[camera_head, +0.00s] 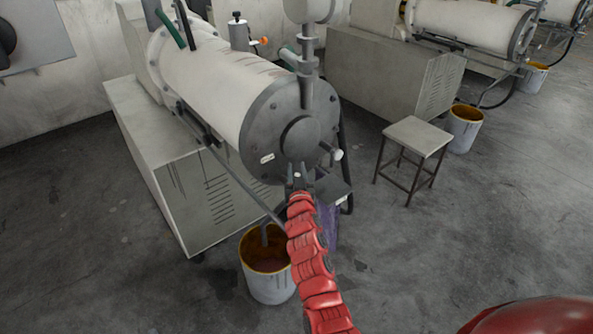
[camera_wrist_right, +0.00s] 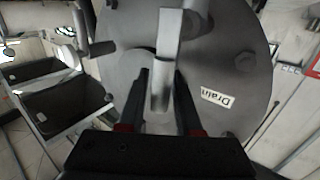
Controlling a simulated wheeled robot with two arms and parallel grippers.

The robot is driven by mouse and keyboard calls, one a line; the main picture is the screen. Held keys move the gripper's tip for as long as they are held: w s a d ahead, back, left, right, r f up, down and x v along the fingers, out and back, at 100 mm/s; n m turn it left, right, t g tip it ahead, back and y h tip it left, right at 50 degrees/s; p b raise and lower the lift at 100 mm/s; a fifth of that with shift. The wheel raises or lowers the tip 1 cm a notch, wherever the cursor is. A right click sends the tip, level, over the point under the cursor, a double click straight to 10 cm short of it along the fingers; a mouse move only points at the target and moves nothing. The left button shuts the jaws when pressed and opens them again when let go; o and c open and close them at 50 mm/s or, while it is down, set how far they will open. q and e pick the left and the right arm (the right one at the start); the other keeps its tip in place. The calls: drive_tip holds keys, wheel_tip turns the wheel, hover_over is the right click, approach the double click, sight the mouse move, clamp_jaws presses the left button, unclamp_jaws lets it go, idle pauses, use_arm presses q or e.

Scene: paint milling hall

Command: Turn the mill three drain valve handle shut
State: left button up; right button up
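The mill (camera_head: 215,80) is a pale horizontal cylinder with a dark grey round end plate (camera_head: 262,125), also in the right wrist view (camera_wrist_right: 120,30). A "Drain" label (camera_head: 267,158) is on the plate and shows in the wrist view (camera_wrist_right: 217,98). A pale metal valve handle (camera_wrist_right: 168,45) stands out in front of the plate, its near end between my right fingers. My right gripper (camera_head: 299,172), seen in the wrist view (camera_wrist_right: 163,78), is open, one finger on each side of the handle. Contact cannot be told. My left gripper is not in view.
A white bucket (camera_head: 268,287) with an orange-brown rim stands on the floor below the mill end. A stool (camera_head: 416,134) and another bucket (camera_head: 465,132) stand to the right. More mills (camera_head: 465,22) are behind.

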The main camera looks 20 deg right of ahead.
clamp_jaws()
drive_tip(key=shift+f, duration=0.15)
idle(1.4)
